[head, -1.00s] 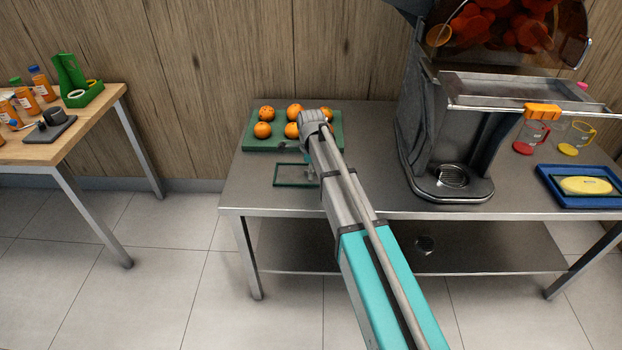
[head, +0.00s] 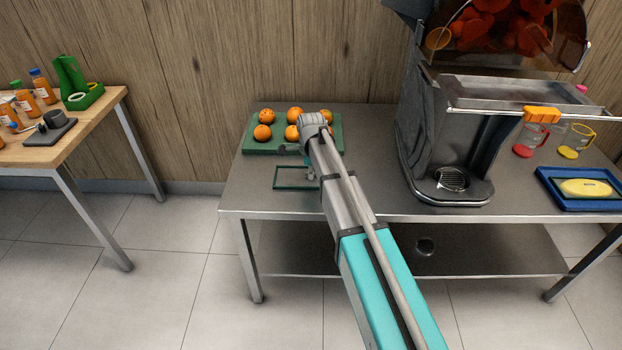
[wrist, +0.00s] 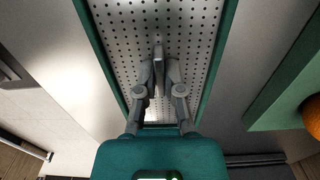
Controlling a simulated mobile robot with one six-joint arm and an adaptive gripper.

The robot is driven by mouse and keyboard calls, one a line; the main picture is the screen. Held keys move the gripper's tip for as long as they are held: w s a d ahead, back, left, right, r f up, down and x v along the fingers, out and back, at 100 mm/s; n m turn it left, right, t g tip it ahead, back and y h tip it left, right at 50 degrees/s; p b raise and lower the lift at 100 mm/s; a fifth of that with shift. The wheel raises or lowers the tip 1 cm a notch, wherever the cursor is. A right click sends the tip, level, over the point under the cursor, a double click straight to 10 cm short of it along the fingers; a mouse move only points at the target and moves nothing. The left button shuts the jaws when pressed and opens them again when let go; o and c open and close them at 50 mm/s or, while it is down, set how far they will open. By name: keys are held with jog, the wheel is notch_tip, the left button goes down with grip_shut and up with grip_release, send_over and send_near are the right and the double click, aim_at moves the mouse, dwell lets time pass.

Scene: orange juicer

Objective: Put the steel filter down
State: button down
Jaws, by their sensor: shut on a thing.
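The steel filter (wrist: 195,50) is a perforated plate seen in the wrist view, inside a green border. My gripper (wrist: 158,68) is shut on a small upright grip at the middle of the filter. In the head view, a green rectangular frame (head: 288,189) shows on the left part of the steel table, and my gripper (head: 310,172) is low at its right side. The arm hides part of this spot. I cannot tell whether the filter touches the table or hangs just above it.
A green tray of oranges (head: 250,149) lies just behind the frame; its edge also shows in the wrist view (wrist: 275,110). The juicer (head: 425,160) stands to the right. The steel table (head: 245,185) is bare left of the frame.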

dwell(0.4)
notch_tip(320, 180, up, 3)
jog(key=p, duration=0.2)
jog(key=shift+f+p, duration=0.15)
jog(key=shift+p, duration=0.2)
jog(key=s+d+r+p, duration=0.3)
jog(key=s+r+p, duration=0.7)
jog(key=s, duration=0.3)
jog(key=shift+s, duration=0.35)
jog(key=shift+r, duration=0.1)
jog(key=shift+a, duration=0.15)
